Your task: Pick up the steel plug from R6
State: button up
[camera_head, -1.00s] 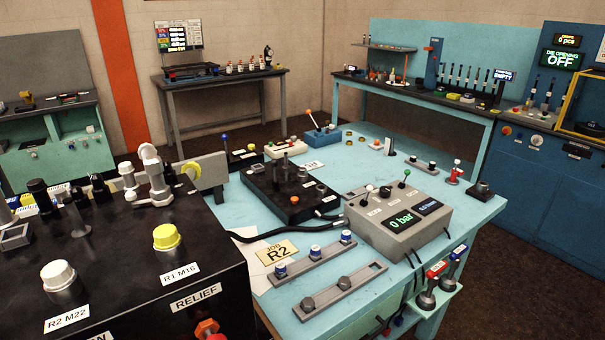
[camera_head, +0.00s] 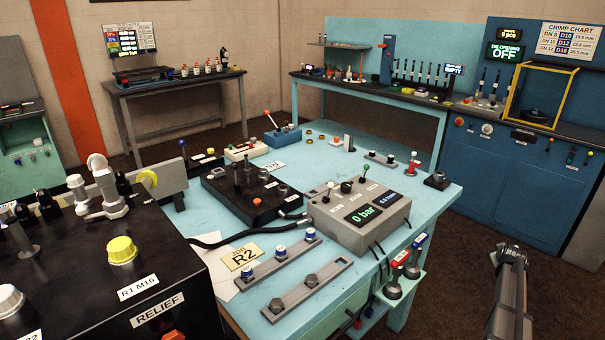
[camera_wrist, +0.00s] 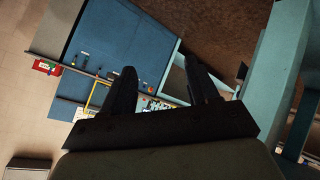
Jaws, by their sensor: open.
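No label reading R6 shows, so I cannot tell which piece is the steel plug from R6. In the head view two grey hex-headed plugs, one nearer (camera_head: 277,305) and one farther (camera_head: 311,280), sit in a grey slotted rail at the front of the light-blue table (camera_head: 243,322). My gripper shows in the wrist view (camera_wrist: 162,76) with its two dark fingers apart and nothing between them. It is tilted, with the floor and blue cabinets beyond it. In the head view my arm stands at the lower right, off the table's right side.
A black block (camera_head: 90,285) with capped ports labelled R1 M16 and RELIEF fills the lower left. A grey pressure box (camera_head: 345,232) reads 0 bar. A second rail (camera_head: 262,268) holds blue-and-white caps. Red and blue handled tools (camera_head: 414,262) hang at the table's front right edge.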

jog(key=w+d+r+t+h, duration=0.1)
jog(key=d+r+h, duration=0.1)
jog(key=d+r, duration=0.75)
jog(key=w+d+r+t+h, duration=0.1)
jog(key=w+d+r, duration=0.1)
jog(key=d+r, duration=0.75)
jog(key=w+a+r+m, duration=0.1)
jog(key=w+a+r, duration=0.6)
jog(key=r, duration=0.2)
jog(key=w+a+m+g+y, duration=0.1)
jog(key=w+a+m+y, duration=0.35)
jog(key=a, duration=1.05)
jog(key=w+a+r+m+g+y, duration=0.1)
jog(key=w+a, duration=0.7)
jog(key=a, duration=0.8)
jog(key=w+a+m+g+y, duration=0.2)
jog(key=w+a, duration=0.4)
jog(key=a, duration=0.9)
notch_tip(320, 180, up, 9)
jog(key=m+g, duration=0.7)
jog(key=m, duration=0.3)
send_over(265, 170)
jog(key=shift+y, duration=0.35)
jog(key=f, duration=0.8)
jog(key=shift+w+f, duration=0.15)
jog(key=shift+w, duration=0.05)
jog(key=shift+s+a+f, duration=0.1)
jog(key=shift+f, duration=2.5)
